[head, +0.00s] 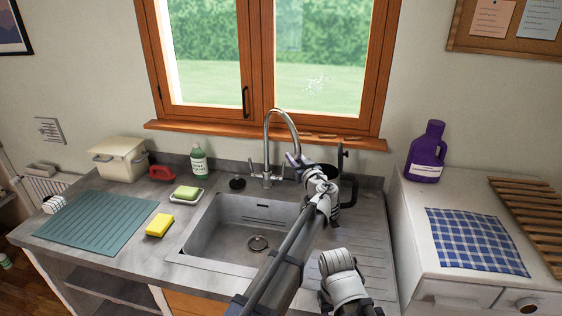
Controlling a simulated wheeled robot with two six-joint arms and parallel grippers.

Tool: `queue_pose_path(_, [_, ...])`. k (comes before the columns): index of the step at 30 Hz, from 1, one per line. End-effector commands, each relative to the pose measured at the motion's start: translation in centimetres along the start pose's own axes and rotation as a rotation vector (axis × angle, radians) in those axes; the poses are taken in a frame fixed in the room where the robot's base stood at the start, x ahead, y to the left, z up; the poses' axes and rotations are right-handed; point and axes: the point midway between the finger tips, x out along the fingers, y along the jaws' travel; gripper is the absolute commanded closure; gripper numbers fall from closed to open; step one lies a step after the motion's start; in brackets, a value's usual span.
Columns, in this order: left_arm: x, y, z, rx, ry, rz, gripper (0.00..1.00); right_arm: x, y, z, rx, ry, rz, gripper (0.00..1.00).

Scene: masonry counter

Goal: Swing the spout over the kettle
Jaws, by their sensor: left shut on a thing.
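The chrome tap's spout (281,110) arches up behind the sink and curves down toward the right. My left gripper (296,160) is shut on the spout near its lower end; the fingers are small and partly hidden by the wrist. The dark kettle (350,190) stands on the drainboard just right of my left wrist, which hides much of it. The spout's end is to the left of the kettle. My right gripper is not in view.
The sink basin (236,232) lies below and left of my left arm. A yellow sponge (160,225), a soap dish (186,195) and a green bottle (199,161) stand to its left. A purple bottle (426,152) stands on the right-hand cabinet. The ribbed drainboard (374,262) is clear in front.

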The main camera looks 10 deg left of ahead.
Motion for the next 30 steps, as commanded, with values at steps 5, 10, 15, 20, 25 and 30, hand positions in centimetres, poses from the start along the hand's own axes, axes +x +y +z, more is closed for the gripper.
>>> queue_pose_path(5, [0.7, 2.7, 0.0, 0.0, 0.0, 0.004, 1.0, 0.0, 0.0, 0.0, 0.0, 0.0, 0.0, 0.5])
queue_pose_path(10, [1.1, 4.1, 0.0, 0.0, 0.0, 0.002, 1.0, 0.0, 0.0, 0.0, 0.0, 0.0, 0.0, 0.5])
queue_pose_path(15, [1.4, 4.8, 0.0, 0.0, 0.0, 0.002, 1.0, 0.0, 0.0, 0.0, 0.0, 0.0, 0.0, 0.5])
queue_pose_path(20, [1.5, 5.1, 0.0, 0.0, 0.0, 0.003, 1.0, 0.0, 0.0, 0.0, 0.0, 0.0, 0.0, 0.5])
queue_pose_path(25, [1.5, 5.1, 0.0, 0.001, 0.001, 0.002, 1.0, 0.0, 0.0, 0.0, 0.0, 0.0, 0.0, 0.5])
queue_pose_path(30, [1.5, 5.1, 0.0, 0.001, 0.001, 0.002, 1.0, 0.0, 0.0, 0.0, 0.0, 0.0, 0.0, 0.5])
